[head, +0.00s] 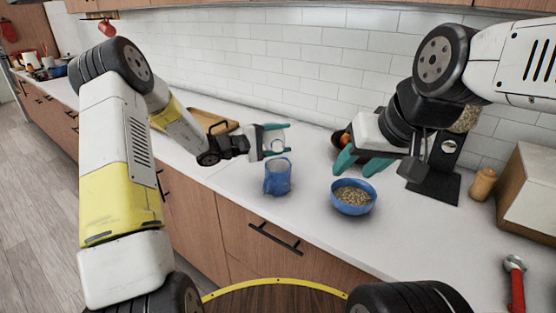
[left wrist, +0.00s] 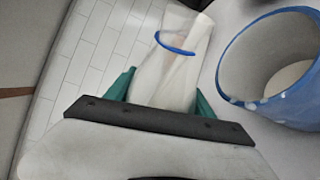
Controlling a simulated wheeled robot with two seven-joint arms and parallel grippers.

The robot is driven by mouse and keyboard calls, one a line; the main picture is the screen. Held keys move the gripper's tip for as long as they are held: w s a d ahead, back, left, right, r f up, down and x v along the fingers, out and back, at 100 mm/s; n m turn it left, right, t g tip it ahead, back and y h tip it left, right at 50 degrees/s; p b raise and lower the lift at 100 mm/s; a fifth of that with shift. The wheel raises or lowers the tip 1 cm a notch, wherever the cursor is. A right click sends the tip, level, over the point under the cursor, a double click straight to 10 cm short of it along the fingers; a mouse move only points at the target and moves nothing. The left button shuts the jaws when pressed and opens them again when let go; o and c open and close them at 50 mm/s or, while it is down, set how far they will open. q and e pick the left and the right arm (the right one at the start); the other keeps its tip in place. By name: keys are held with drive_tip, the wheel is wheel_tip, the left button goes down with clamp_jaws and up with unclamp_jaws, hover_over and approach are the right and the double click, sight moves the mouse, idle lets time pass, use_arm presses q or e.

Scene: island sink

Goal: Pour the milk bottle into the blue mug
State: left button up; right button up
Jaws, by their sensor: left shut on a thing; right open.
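The blue mug (head: 277,178) stands upright on the white counter in the head view. Its open mouth and pale inside show at the right of the left wrist view (left wrist: 228,75). My left gripper (head: 284,139) is shut on the milk bottle (head: 277,146), above and just behind the mug. In the left wrist view the whitish, translucent bottle (left wrist: 165,82), with a blue ring, sits between the teal fingers and appears apart from the mug. I cannot tell whether milk is flowing. My right gripper (head: 358,163) is open and empty, behind the blue bowl.
A blue bowl (head: 353,197) of grainy food stands right of the mug. A dark dispenser (head: 436,181) and a wooden shaker (head: 482,184) stand further right. A wooden tray (head: 214,121) lies behind my left forearm. The counter in front of the mug is clear.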

use_arm(q)
drive_tip(key=shift+f+m, duration=0.3)
drive_tip(key=shift+f, duration=0.05)
idle(3.4)
